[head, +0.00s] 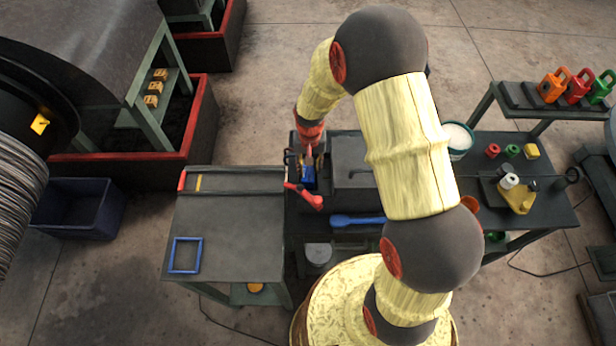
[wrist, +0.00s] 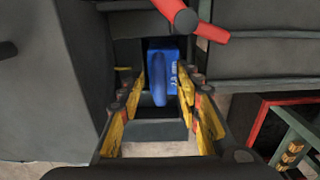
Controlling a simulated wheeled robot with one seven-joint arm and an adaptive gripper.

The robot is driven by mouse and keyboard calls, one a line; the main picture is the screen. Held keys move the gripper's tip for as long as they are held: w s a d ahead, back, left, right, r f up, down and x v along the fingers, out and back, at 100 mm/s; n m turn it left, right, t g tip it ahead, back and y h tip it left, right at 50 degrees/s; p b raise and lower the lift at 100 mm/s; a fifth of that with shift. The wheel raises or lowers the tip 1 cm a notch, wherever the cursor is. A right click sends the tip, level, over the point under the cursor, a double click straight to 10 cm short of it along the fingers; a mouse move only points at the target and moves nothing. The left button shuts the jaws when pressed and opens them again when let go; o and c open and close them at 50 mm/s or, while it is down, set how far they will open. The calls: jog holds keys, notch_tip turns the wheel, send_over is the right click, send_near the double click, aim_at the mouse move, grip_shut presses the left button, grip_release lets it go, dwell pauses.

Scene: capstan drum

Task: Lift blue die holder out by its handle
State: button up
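The blue die holder (wrist: 172,58) sits in a dark recess of the machine in the wrist view, with white marking on its face. Its rounded blue handle (wrist: 160,84) stands toward the camera, between the yellow fingers of my gripper (wrist: 162,88). The fingers are apart, one on each side of the handle, with a gap visible on both sides. In the head view a small part of the blue holder (head: 307,173) shows below my gripper (head: 308,160), which points down into the machine; the rest is hidden.
A red-handled lever (head: 305,196) is close beside the holder; its red grip (wrist: 190,22) crosses the top of the wrist view. Dark machine walls flank the recess. A blue square outline (head: 172,256) marks the clear left table (head: 228,235).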

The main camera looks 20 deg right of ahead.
jog(key=shift+c, duration=1.2)
grip_shut()
jog(key=shift+w+r, duration=0.1)
